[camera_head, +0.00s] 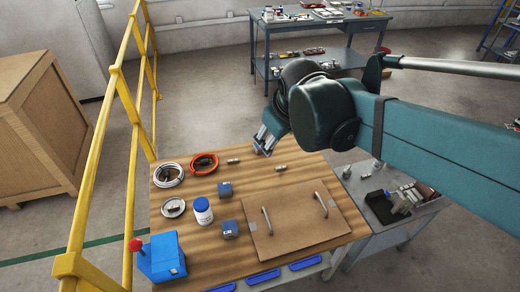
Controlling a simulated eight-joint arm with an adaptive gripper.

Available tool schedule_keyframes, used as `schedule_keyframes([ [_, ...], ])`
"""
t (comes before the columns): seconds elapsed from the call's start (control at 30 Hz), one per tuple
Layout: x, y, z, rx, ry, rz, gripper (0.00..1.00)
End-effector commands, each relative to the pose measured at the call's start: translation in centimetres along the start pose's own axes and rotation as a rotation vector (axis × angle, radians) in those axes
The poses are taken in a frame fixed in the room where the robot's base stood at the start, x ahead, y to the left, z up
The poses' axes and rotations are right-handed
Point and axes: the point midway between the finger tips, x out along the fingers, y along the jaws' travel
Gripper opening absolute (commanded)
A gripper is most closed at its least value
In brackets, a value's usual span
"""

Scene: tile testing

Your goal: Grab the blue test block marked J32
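Two small dark blue blocks sit on the wooden tabletop (185,240). The farther block (225,189) lies left of the table's middle. The nearer block (229,229) is just left of a brown board. Each has a pale label, too small to read, so I cannot tell which is J32. My gripper (263,147) hangs over the far part of the table, beyond and to the right of both blocks, touching neither. Its fingers are small and seen at an angle; I cannot tell whether they are open. No held object shows.
A white jar with a blue lid (203,211) stands beside the blocks. A brown board with two handles (290,222) lies to the right. A blue box with a red knob (162,258) is at front left. A yellow railing (130,110) borders the left side.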

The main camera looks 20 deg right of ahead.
Motion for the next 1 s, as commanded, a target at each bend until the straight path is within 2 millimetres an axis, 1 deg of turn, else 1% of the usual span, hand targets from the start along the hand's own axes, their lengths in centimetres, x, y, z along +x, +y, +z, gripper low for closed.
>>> schedule_keyframes([
  [0.1, 1.1, 0.8, -1.5, -0.057, -0.021, 0.004, 0.54],
  [0.47, 4.9, 2.9, -5.6, -0.237, -0.087, 0.006, 0.54],
  [0.77, 8.8, 4.5, -8.8, -0.385, -0.142, 0.002, 0.54],
  [1.0, 12.4, 5.7, -11.0, -0.501, -0.188, -0.007, 0.54],
])
